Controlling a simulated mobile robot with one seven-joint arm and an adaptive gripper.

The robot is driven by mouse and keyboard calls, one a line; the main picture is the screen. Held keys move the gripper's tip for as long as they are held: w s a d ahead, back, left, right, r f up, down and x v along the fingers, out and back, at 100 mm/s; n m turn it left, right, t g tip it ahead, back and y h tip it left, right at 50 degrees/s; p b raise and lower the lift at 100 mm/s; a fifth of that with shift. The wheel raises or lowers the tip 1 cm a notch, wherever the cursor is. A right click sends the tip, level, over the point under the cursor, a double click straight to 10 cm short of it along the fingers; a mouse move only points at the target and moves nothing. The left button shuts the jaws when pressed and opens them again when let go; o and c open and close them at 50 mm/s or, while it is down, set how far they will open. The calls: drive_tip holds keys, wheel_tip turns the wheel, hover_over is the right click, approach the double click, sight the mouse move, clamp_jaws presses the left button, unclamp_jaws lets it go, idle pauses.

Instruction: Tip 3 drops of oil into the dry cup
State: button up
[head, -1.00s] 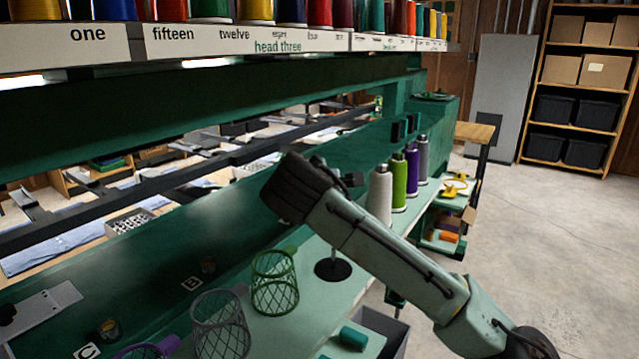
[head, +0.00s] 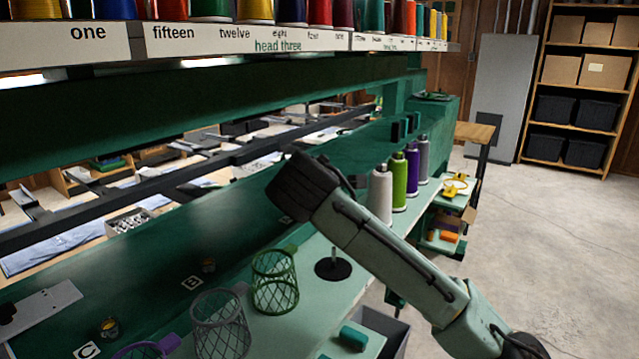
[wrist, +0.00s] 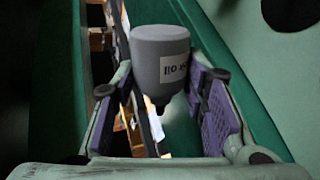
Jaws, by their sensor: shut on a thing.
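My gripper (wrist: 163,92) is shut on a grey oil bottle (wrist: 160,55) in the wrist view, its purple pads on either side. The bottle's rounded wide end is up in that picture and its narrow tip points down. Its pale label carries lettering that looks inverted. In the head view my arm's dark end hides the fingers and bottle. Two small cups stand on the green machine ledge: one (head: 109,328) by the card C (head: 87,351), the other (head: 208,265) by the card B (head: 192,283). I cannot tell which is dry.
A green mesh basket (head: 275,282), a grey mesh basket (head: 220,325) and a purple one (head: 146,348) line the ledge. Several thread cones stand beyond my arm, including a green one (head: 398,182). A labelled thread shelf (head: 200,38) overhangs. The right floor (head: 540,240) is clear.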

drive_tip(key=shift+f+m+y+b, duration=0.35)
drive_tip(key=shift+m+y, duration=0.45)
drive_tip(key=shift+m, duration=0.3)
drive_tip(key=shift+d+r+m, duration=0.1)
drive_tip(key=shift+m, duration=0.3)
drive_tip(key=shift+d+r, duration=0.1)
drive_tip(key=s+d+r+m+t+y+p, duration=0.1)
drive_tip(key=s+d+r+m+y, duration=0.2)
drive_tip(key=d, duration=0.3)
drive_tip(key=shift+s+d+m, duration=0.15)
drive_tip(key=shift+s+m, duration=0.25)
drive_tip(key=shift+s, duration=0.4)
drive_tip(key=shift+f, duration=0.1)
